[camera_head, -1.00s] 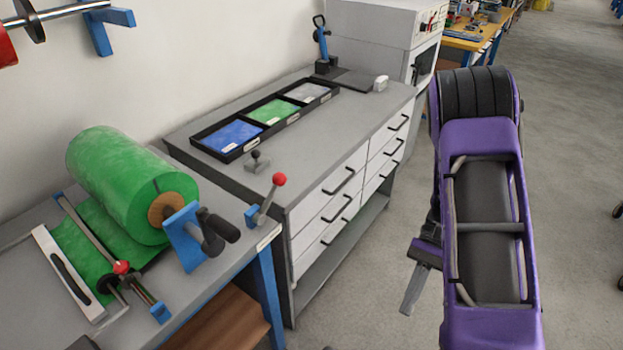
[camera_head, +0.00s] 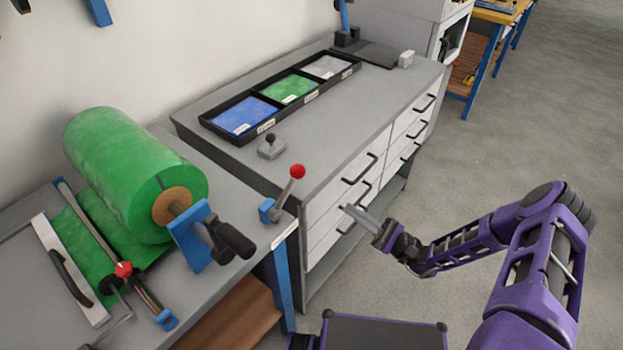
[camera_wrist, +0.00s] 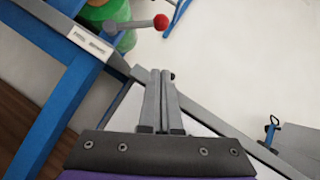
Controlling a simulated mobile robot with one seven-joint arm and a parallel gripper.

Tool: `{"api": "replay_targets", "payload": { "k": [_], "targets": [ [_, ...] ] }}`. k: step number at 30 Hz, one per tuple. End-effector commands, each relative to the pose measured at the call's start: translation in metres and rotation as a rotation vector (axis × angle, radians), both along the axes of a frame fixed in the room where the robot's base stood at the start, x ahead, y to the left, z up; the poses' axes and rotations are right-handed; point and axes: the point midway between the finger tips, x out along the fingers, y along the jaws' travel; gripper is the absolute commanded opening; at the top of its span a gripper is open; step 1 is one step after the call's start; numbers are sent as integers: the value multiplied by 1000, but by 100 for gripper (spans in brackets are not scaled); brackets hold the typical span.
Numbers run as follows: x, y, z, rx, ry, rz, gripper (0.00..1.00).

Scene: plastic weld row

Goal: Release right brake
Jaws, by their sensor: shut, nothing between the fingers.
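The brake lever (camera_head: 288,190) is a grey rod with a red knob (camera_head: 297,171) on a small blue base (camera_head: 268,211), at the right end of the roll table. It leans up to the right. In the wrist view the red knob (camera_wrist: 161,22) is at top centre, beyond my fingertips, with its rod (camera_wrist: 132,24) running left. My gripper (camera_head: 350,211) is shut and empty, in front of the drawers, right of the lever and apart from it. Its two fingers (camera_wrist: 160,74) lie together in the wrist view.
The green roll (camera_head: 130,175) on its blue bracket with a black handle (camera_head: 232,240) stands left of the lever. A second red knob (camera_head: 123,269) is at lower left. The drawer cabinet (camera_head: 365,140) holds a tray (camera_head: 212,129) and a grey joystick (camera_head: 271,147). Floor is free at right.

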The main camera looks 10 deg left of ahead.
Motion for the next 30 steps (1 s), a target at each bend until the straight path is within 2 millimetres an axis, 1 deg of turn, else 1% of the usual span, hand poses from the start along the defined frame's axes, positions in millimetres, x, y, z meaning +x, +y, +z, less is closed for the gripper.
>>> {"api": "replay_targets", "payload": {
  "k": [7,11,14,24,25,27,30],
  "targets": [
    [0,1,0,-2,0,3,0],
    [1,8,5,-3,0,6,0],
    [3,21,12,-4,0,8,0],
    [17,83,48,-5,-1,8,0],
    [18,88,50,-4,-2,8,0],
    [14,91,62,-3,1,8,0],
    [10,97,73,-4,1,7,0]
  ]
}}
